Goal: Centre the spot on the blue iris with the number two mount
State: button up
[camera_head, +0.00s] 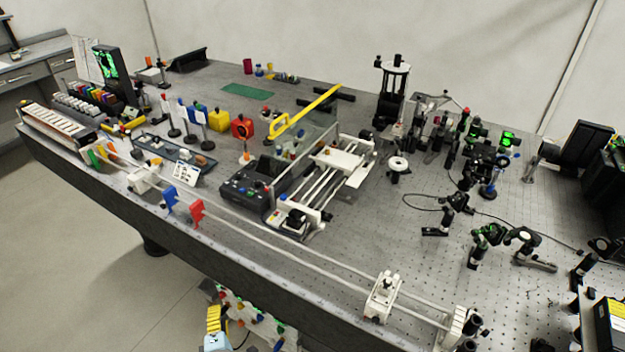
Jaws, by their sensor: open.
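No number can be read on any mount, so I cannot tell which is number two. Small green-lit faces (508,138) show behind them. The spot itself is too small to make out.
A long rail with a white carriage (382,298) runs along the front edge. A cable (430,206) lies near the mounts.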

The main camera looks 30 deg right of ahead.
aim_at(489, 234)
jog(key=s+d+r+m+g+h+p, duration=0.35)
jog(key=d+r+h, duration=0.55)
jog(key=r, duration=0.5)
jog(key=s+d+r+m+g+h+p, duration=0.2)
jog(key=d+r+m+h+p, duration=0.3)
jog(key=d+r, duration=0.75)
jog(key=s+d+r+m+g+p, duration=0.1)
jog(key=s+d+r+m+g, duration=0.1)
jog(key=s+d+g, duration=0.8)
jog(key=s+d+r+m+g, duration=0.1)
jog(key=s+d+m+g, duration=0.15)
jog(key=s+d, duration=0.8)
jog(key=shift+g+h, duration=0.3)
jog(key=shift+g, duration=0.1)
jog(key=d, duration=2)
jog(key=shift+w, duration=0.3)
grip_shut()
